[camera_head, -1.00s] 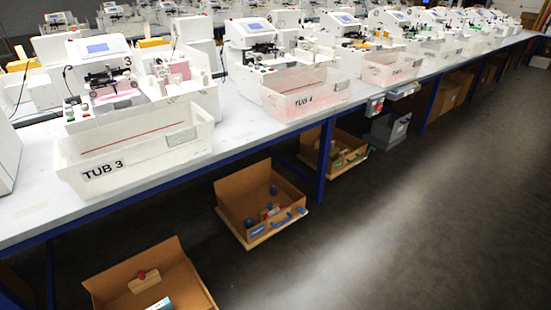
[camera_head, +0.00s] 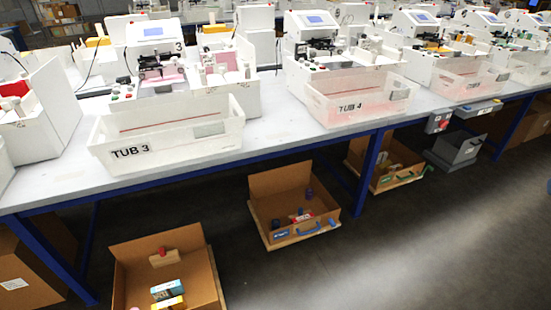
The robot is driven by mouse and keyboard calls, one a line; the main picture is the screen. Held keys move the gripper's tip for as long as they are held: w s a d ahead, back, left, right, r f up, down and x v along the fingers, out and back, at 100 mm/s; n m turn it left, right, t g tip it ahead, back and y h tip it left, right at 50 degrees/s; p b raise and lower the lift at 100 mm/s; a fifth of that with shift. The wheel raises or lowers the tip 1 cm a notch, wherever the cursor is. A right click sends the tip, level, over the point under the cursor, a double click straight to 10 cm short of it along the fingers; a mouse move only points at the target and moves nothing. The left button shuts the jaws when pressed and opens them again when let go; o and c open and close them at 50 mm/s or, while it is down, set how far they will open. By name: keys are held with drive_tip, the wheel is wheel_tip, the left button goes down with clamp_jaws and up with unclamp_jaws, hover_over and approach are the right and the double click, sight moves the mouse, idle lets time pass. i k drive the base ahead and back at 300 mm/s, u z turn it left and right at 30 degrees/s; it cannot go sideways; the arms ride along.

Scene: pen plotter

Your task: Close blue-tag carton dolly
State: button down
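The blue-tag carton dolly (camera_head: 262,218) stands on the floor under the front edge of the bench, below and left of TUB 4. It is an open brown carton on a pale wooden base, with a blue tag and a blue handle (camera_head: 308,230) on its front side. A few small items, red and dark blue, lie inside it. It sticks out partly in front of the bench leg. My gripper is not in view.
A green-handled carton dolly (camera_head: 383,187) stands to its right, and another open carton (camera_head: 212,272) with boxes at lower left. TUB 3 (camera_head: 215,140) and TUB 4 (camera_head: 330,110) sit on the bench. Blue legs (camera_head: 369,170) stand between dollies.

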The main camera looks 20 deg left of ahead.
sight(279, 193)
drive_tip(key=u, duration=0.5)
drive_tip(key=i, duration=1.05)
drive_tip(key=u, duration=0.65)
drive_tip(key=k, duration=0.9)
drive_tip(key=u, duration=0.15)
drive_tip(key=i, duration=1)
drive_tip(key=z, duration=0.1)
